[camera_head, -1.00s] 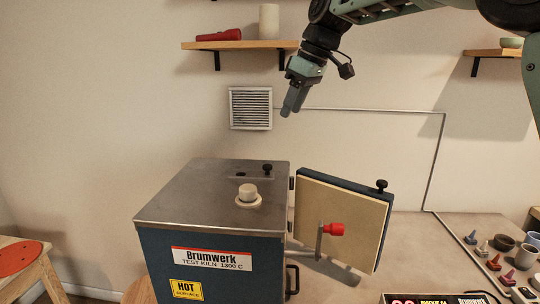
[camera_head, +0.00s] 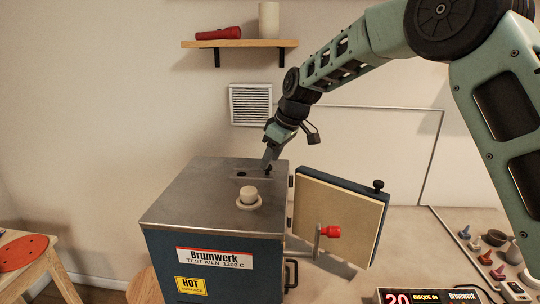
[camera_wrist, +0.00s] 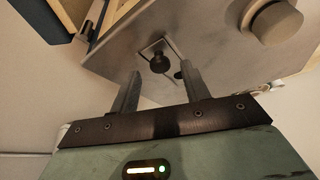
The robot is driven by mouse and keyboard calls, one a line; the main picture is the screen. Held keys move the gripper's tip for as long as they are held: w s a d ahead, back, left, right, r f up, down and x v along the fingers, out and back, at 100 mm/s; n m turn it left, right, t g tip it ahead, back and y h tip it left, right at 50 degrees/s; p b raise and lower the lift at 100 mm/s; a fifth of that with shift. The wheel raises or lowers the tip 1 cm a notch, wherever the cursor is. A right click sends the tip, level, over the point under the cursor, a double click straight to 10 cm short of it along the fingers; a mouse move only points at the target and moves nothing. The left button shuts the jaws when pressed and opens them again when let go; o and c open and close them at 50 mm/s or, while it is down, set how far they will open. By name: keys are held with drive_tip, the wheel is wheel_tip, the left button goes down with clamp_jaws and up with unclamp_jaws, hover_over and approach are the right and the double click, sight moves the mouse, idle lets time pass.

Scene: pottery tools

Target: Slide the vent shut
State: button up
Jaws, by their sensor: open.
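The vent (camera_head: 252,175) is a small slide plate on the kiln's (camera_head: 185,208) grey metal top, towards the back, with a dark hole at its left end. Its black knob (camera_wrist: 160,62) shows in the wrist view between the lines of my two fingers, just beyond the tips; a dark hole lies right of it. My gripper (camera_head: 268,164) is open and points down at the right end of the vent. The fingers stand on either side of the knob. I cannot tell whether they touch it. In the head view the fingers mostly hide the knob.
A cream round plug (camera_head: 248,195) stands on the kiln top in front of the vent. A wall shelf (camera_head: 240,44) is behind. Small tools and pots sit at the right.

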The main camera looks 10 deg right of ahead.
sight(248, 172)
drive_tip(key=shift+x, duration=0.8)
clamp_jaws()
drive_tip(key=shift+w+a+r+p, duration=0.1)
drive_tip(key=shift+w+a+p, duration=0.2)
drive_tip(key=shift+a, duration=0.8)
drive_tip(key=shift+w+a+r+p, duration=0.15)
drive_tip(key=shift+w+a, duration=0.25)
drive_tip(key=shift+a, duration=0.65)
drive_tip(key=shift+f, duration=0.1)
unclamp_jaws()
drive_tip(key=shift+a, duration=0.15)
drive_tip(key=shift+f, duration=0.1)
